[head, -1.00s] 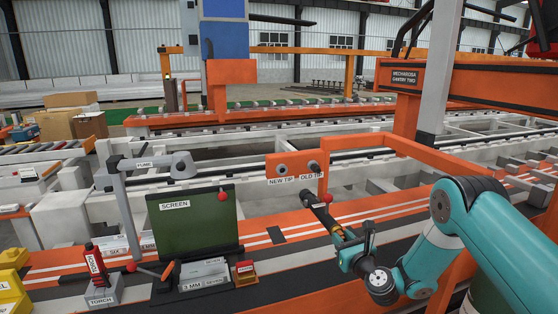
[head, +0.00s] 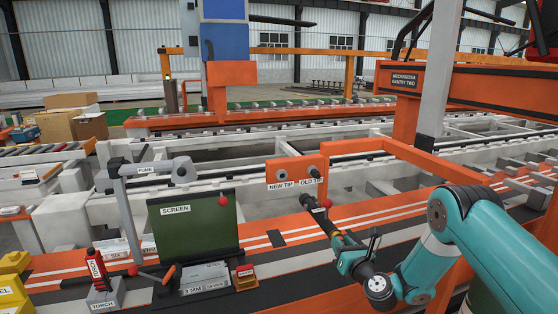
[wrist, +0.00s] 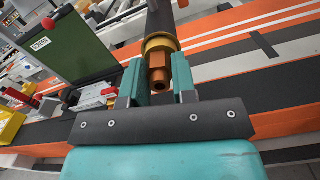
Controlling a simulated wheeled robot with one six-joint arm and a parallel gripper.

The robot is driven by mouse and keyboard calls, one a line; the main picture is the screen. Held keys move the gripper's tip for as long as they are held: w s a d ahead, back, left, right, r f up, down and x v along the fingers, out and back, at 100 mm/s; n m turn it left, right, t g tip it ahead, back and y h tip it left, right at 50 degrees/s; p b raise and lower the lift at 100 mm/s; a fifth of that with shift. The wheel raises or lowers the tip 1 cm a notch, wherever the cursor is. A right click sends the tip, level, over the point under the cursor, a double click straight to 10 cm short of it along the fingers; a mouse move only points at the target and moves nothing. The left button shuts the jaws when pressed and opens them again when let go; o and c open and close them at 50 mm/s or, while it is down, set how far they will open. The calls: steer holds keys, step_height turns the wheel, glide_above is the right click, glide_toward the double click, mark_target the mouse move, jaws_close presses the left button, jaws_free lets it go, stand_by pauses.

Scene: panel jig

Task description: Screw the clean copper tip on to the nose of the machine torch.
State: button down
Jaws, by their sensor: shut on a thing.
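My gripper (wrist: 158,92) is shut on the copper tip (wrist: 158,70), its teal fingers on either side. The tip's open bore faces the wrist camera. Its far end meets a brass collar at the nose of the dark machine torch (wrist: 160,20); I cannot tell how far it is threaded on. In the head view the torch (head: 322,218) slants down from the orange tip panel (head: 325,163) toward my gripper (head: 343,246). The panel carries the labels NEW TIP and OLD TIP.
A green screen (head: 193,226) stands left of the torch, with a fume hood (head: 184,170) above it. A red-handled tool (head: 97,268) stands in a TORCH holder at the left. An orange gantry (head: 470,85) is at the right. The striped deck below my gripper looks clear.

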steer(key=shift+w+a+r+m+p, duration=0.15)
steer(key=shift+m+p, duration=0.15)
steer(key=shift+m, duration=0.65)
steer(key=shift+d+r+m+p, duration=0.15)
steer(key=shift+m+p, duration=0.15)
steer(key=shift+m, duration=0.65)
steer(key=shift+a, duration=0.1)
steer(key=c, duration=1.1)
jaws_free()
steer(key=shift+o, duration=1.3)
steer(key=shift+w+a+f, duration=0.1)
steer(key=shift+w+f, duration=0.05)
steer(key=b+v, duration=0.2)
steer(key=b, duration=0.1)
steer(key=b+v, duration=0.1)
steer(key=shift+f+b, duration=0.25)
steer(key=shift+b, duration=0.1)
steer(key=s+b, duration=0.1)
steer(key=b, duration=0.2)
steer(key=shift+d, duration=0.4)
